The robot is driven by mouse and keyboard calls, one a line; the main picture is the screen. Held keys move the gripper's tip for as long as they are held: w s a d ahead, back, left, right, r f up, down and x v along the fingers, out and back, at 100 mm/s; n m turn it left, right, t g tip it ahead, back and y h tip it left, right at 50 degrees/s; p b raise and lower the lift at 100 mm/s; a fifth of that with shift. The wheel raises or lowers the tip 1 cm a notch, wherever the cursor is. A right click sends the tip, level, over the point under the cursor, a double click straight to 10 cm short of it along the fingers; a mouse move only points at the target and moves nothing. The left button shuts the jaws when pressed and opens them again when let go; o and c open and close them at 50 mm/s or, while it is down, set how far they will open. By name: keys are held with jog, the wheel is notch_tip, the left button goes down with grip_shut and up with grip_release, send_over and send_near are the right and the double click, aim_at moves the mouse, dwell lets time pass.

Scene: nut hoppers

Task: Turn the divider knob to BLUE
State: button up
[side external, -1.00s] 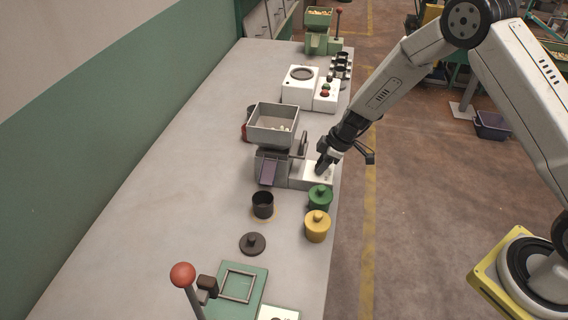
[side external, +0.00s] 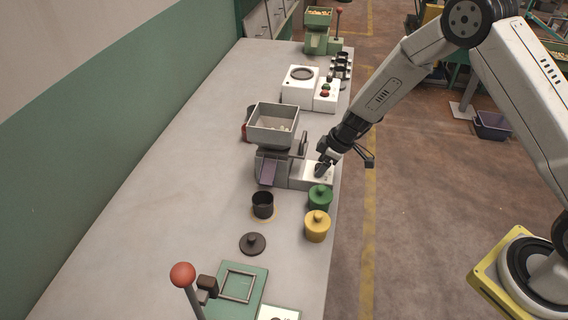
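The grey nut hopper (side external: 274,127) stands on the bench with a few pale pieces in its tray. A white panel (side external: 311,180) sits at the right of its base, by the bench edge. My gripper (side external: 320,172) points down at this panel, with its fingertips at a small dark part on it that looks like the divider knob. The fingers cover most of the knob, so its pointer and any BLUE mark cannot be seen. I cannot tell whether the fingers are closed on it.
A green lidded pot (side external: 319,198) and a yellow lidded pot (side external: 317,227) stand close in front of the panel. A black cup (side external: 262,204) and a dark lid (side external: 252,243) are to their left. A white machine (side external: 300,88) stands behind. The bench's left side is clear.

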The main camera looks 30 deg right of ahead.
jog(key=v, duration=0.7)
jog(key=shift+r, duration=0.4)
jog(key=shift+s+d, duration=0.1)
jog(key=shift+s, duration=0.05)
dwell(0.4)
jog(key=s+r+m+h, duration=0.1)
jog(key=s+r+m, duration=0.1)
jog(key=s, duration=0.4)
jog(key=s+d+r+m+h, duration=0.1)
jog(key=s+r+m, duration=0.2)
jog(key=s, duration=0.4)
jog(key=s+r+m+h, duration=0.1)
jog(key=s+r+m, duration=0.2)
jog(key=s, duration=0.4)
jog(key=shift+m+g, duration=0.4)
jog(key=shift+d+r, duration=0.1)
jog(key=shift+d, duration=0.05)
